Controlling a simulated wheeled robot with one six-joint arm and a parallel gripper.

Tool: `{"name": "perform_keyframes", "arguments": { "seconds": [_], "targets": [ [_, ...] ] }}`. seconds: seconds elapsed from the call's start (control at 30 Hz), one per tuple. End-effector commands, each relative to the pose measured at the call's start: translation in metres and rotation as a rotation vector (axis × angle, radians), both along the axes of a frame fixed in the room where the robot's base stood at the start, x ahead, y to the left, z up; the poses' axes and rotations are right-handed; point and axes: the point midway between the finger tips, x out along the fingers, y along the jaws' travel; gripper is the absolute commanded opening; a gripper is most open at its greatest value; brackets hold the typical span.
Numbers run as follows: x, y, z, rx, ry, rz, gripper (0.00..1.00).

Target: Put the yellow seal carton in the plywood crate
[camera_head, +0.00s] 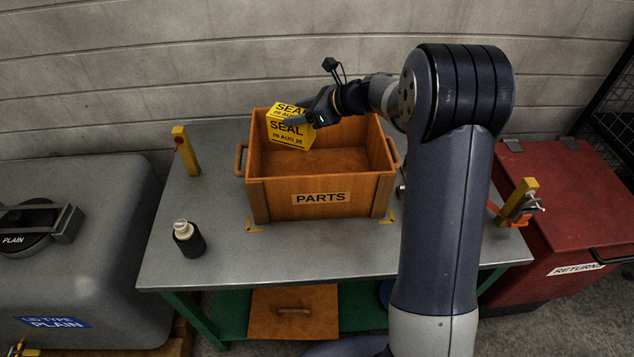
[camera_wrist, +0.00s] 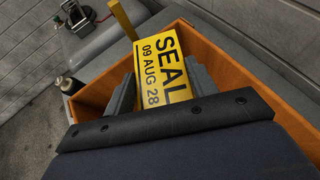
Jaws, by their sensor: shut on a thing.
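The yellow seal carton (camera_head: 288,132) has black "SEAL" lettering and a date. It is in my gripper, at the left back part of the plywood crate's opening. My gripper (camera_head: 312,112) is shut on the carton, which also shows between the fingers in the wrist view (camera_wrist: 163,75). The plywood crate (camera_head: 280,200) is an open orange-brown box labelled "PARTS" on the grey table. Its inside looks empty apart from the carton. The carton's lower end is tilted, and I cannot tell whether it touches the crate.
A dark bottle (camera_head: 188,240) stands left on the table (camera_head: 215,262). Yellow posts (camera_head: 185,150) (camera_head: 517,200) stand at both table sides. A grey tank (camera_head: 80,240) is at left, a red returns bin (camera_head: 560,220) at right. A block wall is behind.

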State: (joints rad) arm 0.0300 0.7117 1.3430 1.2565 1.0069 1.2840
Motion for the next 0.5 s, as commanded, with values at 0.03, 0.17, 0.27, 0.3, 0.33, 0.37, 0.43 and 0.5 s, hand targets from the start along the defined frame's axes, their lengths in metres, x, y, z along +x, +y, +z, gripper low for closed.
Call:
{"name": "perform_keyframes", "arguments": {
  "seconds": [0.03,0.17,0.27,0.3,0.33,0.37,0.43,0.5],
  "targets": [
    [0.000,0.000,-0.008,0.000,0.000,0.000,0.17],
    [0.000,0.000,-0.022,0.001,0.000,0.000,0.17],
    [0.000,0.000,-0.030,0.002,0.001,-0.001,0.17],
    [0.000,0.000,-0.036,0.001,0.002,0.000,0.17],
    [0.000,0.000,-0.041,0.001,0.003,-0.001,0.17],
    [0.000,0.000,-0.047,0.001,0.004,0.000,0.17],
    [0.000,0.000,-0.061,0.001,0.004,0.000,0.17],
    [0.000,0.000,-0.073,0.002,0.004,0.000,0.17]
  ]
}}
